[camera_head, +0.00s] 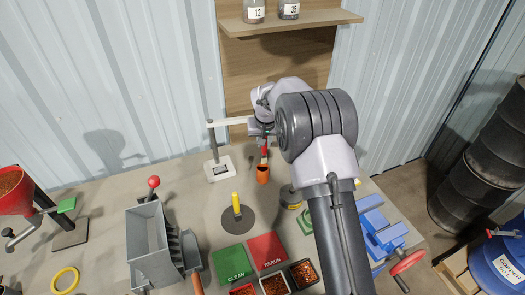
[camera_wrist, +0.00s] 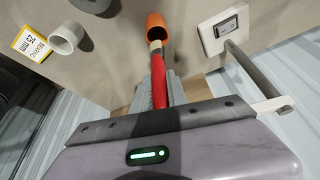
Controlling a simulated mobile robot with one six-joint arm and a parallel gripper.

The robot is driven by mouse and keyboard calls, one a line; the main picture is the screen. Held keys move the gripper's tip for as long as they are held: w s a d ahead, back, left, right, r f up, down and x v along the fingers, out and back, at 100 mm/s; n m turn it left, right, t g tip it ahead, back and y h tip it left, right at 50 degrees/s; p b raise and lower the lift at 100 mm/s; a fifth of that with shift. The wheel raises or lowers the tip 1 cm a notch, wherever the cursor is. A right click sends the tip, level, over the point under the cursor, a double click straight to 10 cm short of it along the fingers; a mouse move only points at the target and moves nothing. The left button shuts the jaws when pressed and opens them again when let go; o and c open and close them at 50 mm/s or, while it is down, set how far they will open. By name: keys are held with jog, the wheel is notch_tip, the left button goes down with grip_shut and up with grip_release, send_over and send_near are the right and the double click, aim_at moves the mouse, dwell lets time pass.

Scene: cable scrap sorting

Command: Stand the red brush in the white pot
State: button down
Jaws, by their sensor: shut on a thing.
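My gripper (camera_wrist: 162,86) is shut on the red brush (camera_wrist: 158,76), whose red handle runs between the grey fingers. The brush also shows in the head view (camera_head: 265,152), below my wrist. Its pale lower part meets the mouth of an orange pot (camera_wrist: 156,22), which also shows in the head view (camera_head: 263,177). I cannot tell whether the brush tip is inside that pot or just above it. A white, open, cup-like pot (camera_wrist: 66,38) stands apart to the left in the wrist view. I cannot make it out in the head view, where my arm covers part of the bench.
A white-based stand (camera_head: 220,170) with a post and crossarm is close to my gripper. A yellow peg on a dark disc (camera_head: 238,218), green and red mats (camera_head: 268,250) and a blue vise (camera_head: 380,235) are nearer. A yellow label (camera_wrist: 34,43) is beside the white pot.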

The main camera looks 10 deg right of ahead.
jog(key=s+d+r+b, duration=0.1)
jog(key=s+d+r, duration=0.15)
jog(key=d, duration=0.75)
jog(key=s+d+r+b, duration=0.15)
jog(key=s+d, duration=0.25)
jog(key=d, duration=0.5)
notch_tip(320, 180, down, 12)
jog(key=b, duration=0.8)
jog(key=shift+w, duration=0.15)
jog(key=shift+r, duration=0.1)
jog(key=c, duration=1.2)
grip_release()
jog(key=shift+c, duration=0.2)
jog(key=d+p+v, duration=0.1)
jog(key=p+v, duration=0.3)
jog(key=v, duration=1.3)
jog(key=shift+a+r, duration=0.25)
jog(key=shift+a, duration=0.15)
